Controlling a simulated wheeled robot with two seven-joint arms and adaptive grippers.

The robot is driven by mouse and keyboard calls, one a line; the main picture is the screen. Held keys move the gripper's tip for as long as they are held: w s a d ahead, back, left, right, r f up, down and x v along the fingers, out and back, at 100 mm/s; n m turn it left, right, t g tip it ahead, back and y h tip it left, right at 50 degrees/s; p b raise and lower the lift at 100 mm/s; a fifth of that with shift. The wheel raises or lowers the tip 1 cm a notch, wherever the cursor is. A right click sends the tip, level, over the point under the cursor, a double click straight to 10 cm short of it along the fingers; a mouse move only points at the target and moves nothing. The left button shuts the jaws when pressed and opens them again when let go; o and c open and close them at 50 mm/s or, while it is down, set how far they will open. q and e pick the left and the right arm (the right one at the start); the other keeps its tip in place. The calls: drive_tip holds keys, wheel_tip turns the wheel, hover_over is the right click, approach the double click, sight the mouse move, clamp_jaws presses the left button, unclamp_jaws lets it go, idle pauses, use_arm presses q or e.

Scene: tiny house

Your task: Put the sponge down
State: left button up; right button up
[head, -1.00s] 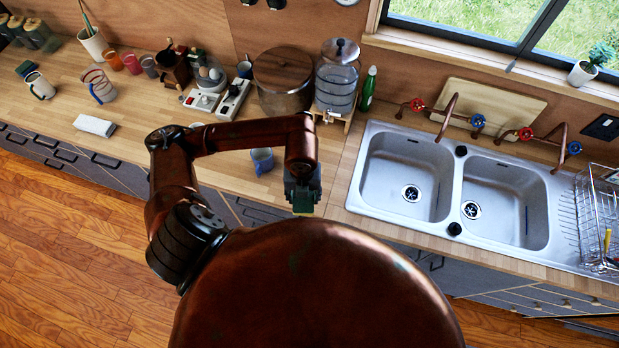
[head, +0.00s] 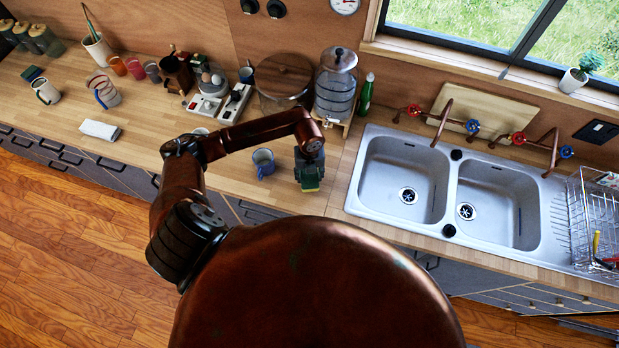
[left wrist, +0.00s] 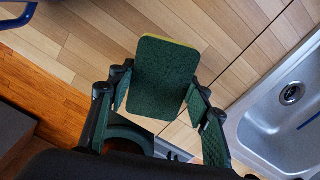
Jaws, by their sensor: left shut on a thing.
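The sponge (left wrist: 163,78) is a flat block with a dark green face and a thin yellow edge. In the left wrist view it sits between the fingers of my left gripper (left wrist: 158,100), which is shut on it. In the head view my left gripper (head: 309,172) is over the wooden counter (head: 228,170), left of the sink, and the sponge's green end (head: 311,185) shows under it. I cannot tell whether the sponge touches the counter. My right gripper is not in view.
A blue-grey mug (head: 263,162) stands just left of my left gripper. The double sink (head: 448,195) is to the right. A water jar (head: 336,90), a green bottle (head: 367,93) and a big pot (head: 283,82) stand behind. A folded white cloth (head: 100,130) lies far left, with bare counter around it.

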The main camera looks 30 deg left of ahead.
sight(310, 176)
use_arm(q)
wheel_tip(310, 176, down, 3)
drive_tip(key=shift+w+p, duration=0.15)
drive_tip(key=shift+p, duration=0.65)
drive_tip(key=shift+a+f, duration=0.1)
drive_tip(key=shift+f, duration=0.25)
drive_tip(key=shift+f, duration=0.15)
drive_tip(key=o, duration=1.1)
